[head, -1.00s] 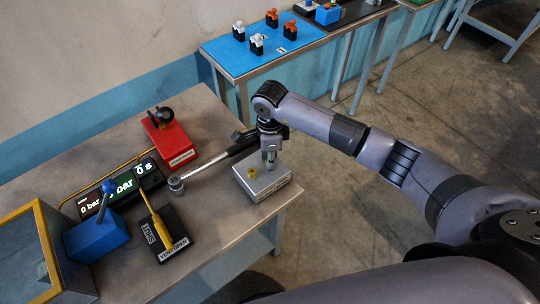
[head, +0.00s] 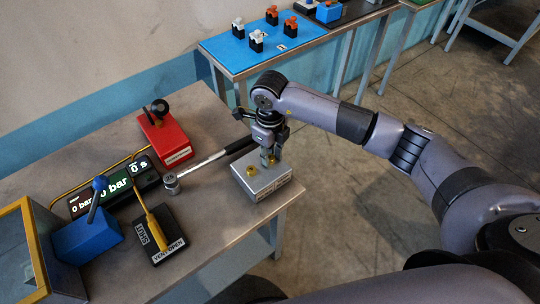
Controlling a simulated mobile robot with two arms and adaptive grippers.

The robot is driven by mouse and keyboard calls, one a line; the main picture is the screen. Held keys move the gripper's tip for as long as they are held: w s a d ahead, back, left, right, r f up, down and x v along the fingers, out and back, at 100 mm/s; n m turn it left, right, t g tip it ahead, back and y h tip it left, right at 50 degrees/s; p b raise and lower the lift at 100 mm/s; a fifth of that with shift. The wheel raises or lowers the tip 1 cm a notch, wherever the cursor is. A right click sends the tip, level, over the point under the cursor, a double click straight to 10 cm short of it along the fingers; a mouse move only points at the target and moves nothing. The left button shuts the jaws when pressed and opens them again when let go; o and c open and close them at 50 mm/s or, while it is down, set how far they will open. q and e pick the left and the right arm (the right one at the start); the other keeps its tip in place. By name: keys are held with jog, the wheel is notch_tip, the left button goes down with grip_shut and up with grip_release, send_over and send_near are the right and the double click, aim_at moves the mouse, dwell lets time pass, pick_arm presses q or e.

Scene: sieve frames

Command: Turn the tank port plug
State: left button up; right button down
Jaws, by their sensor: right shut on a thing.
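The grey metal block (head: 262,190) sits near the right front corner of the workbench, with two brass plugs on its top. The left plug (head: 251,171) stands clear of the gripper. The right plug (head: 273,160) is at the fingertips of my right gripper (head: 269,157), which points down from above. The gripper is shut on this plug, and its fingers partly hide it. The label on the block's front is too small to read. My left gripper is not in view.
A long wrench (head: 205,166) lies just behind and left of the block. Further left are a red box (head: 165,138), a black lever plate (head: 163,250), a display (head: 112,189), a blue lever box (head: 86,238) and a yellow-framed case (head: 35,245). The bench edge is close right.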

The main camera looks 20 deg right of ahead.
jog(key=m+b, duration=0.1)
jog(key=m, duration=0.4)
jog(key=shift+w+m+b, duration=0.1)
jog(key=shift+m+b, duration=0.2)
jog(key=shift+b, duration=0.05)
jog(key=m, duration=0.4)
jog(key=shift+r+m+b, duration=0.1)
jog(key=shift+m+b, duration=0.3)
jog(key=c, duration=1.3)
grip_release()
jog(key=shift+c, duration=0.2)
jog(key=shift+r, duration=0.1)
notch_tip(320, 180, up, 12)
